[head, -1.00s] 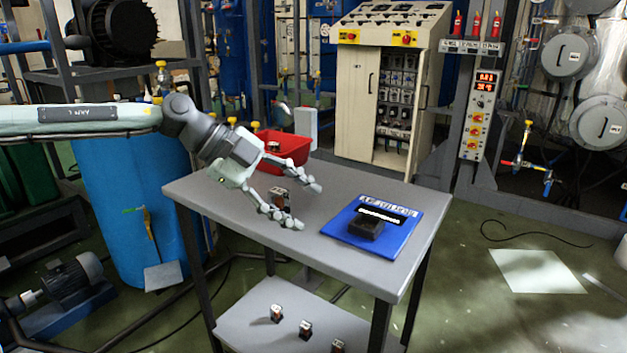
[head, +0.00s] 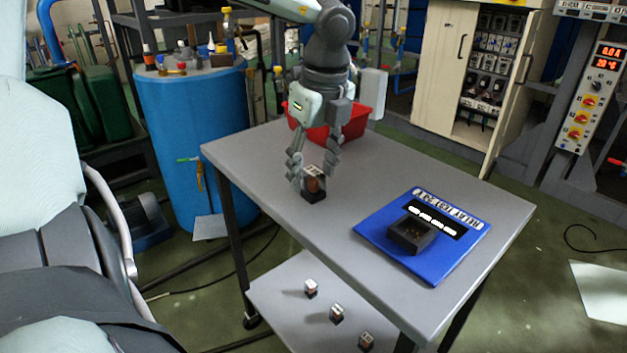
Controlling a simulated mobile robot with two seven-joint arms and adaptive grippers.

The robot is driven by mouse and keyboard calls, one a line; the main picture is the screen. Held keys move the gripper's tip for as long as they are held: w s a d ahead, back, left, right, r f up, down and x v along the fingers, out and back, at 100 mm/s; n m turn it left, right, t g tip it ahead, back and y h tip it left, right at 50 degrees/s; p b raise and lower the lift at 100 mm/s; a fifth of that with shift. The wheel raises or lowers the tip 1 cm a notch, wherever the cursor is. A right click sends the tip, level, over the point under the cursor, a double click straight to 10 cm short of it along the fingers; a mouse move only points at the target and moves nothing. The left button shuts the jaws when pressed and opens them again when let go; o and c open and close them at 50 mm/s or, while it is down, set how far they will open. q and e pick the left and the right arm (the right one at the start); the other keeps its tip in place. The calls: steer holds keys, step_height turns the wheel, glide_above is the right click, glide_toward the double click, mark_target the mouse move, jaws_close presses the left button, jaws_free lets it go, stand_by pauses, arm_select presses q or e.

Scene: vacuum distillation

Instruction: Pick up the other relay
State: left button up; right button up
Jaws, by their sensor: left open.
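A relay (head: 314,187) with a dark base, a brownish body and a light top stands on the grey cart's top (head: 375,180), left of the blue mat. My left gripper (head: 312,175) points down over it. Its fingers are open, one on each side of the relay's upper part. I cannot tell whether they touch it. Three more relays (head: 311,288) (head: 336,313) (head: 366,341) stand on the lower shelf. A black socket (head: 411,235) sits on the blue labelled mat (head: 440,263). My right gripper is not in view.
A red bin (head: 355,124) stands at the cart's back edge, partly hidden by my left gripper. A blue barrel (head: 195,130) with small items on top is left of the cart. An open cabinet (head: 436,60) stands behind. The cart top between relay and mat is clear.

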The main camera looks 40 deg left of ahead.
arm_select(q)
steer(key=shift+f, duration=0.65)
jaws_close()
steer(key=shift+a+r, duration=0.1)
steer(key=shift+r, duration=0.05)
